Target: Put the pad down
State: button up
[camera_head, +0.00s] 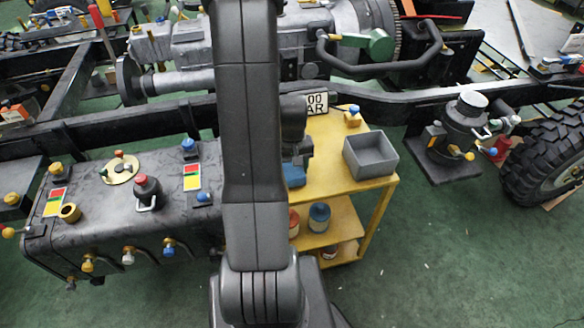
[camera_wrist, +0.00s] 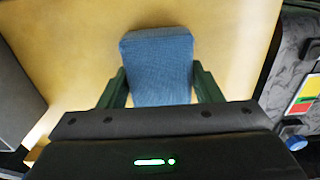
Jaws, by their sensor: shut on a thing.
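The blue pad (camera_wrist: 158,62) is between the two fingers of my gripper (camera_wrist: 160,85) in the wrist view. My gripper is shut on it, and yellow surface shows all around it. In the head view the blue pad (camera_head: 294,175) shows partly, beside my arm over the yellow cart's top (camera_head: 335,165). My arm hides much of the cart's left side. I cannot tell whether the pad touches the cart top. The cart top also fills most of the wrist view (camera_wrist: 230,40).
A grey open bin (camera_head: 370,155) stands on the cart's right side; its edge shows at left in the wrist view (camera_wrist: 15,100). A small yellow part with a blue top (camera_head: 353,116) and a plate (camera_head: 317,104) are at the back. A black tank (camera_head: 120,215) is left of the cart.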

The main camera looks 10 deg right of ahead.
jog(key=o, duration=1)
jog(key=shift+f, duration=0.1)
notch_tip(320, 180, up, 12)
jog(key=shift+r+p, duration=0.15)
jog(key=shift+p, duration=0.6)
notch_tip(320, 180, down, 12)
jog(key=shift+f+b, duration=0.2)
jog(key=shift+b, duration=0.5)
notch_tip(320, 180, up, 2)
jog(key=shift+r, duration=0.55)
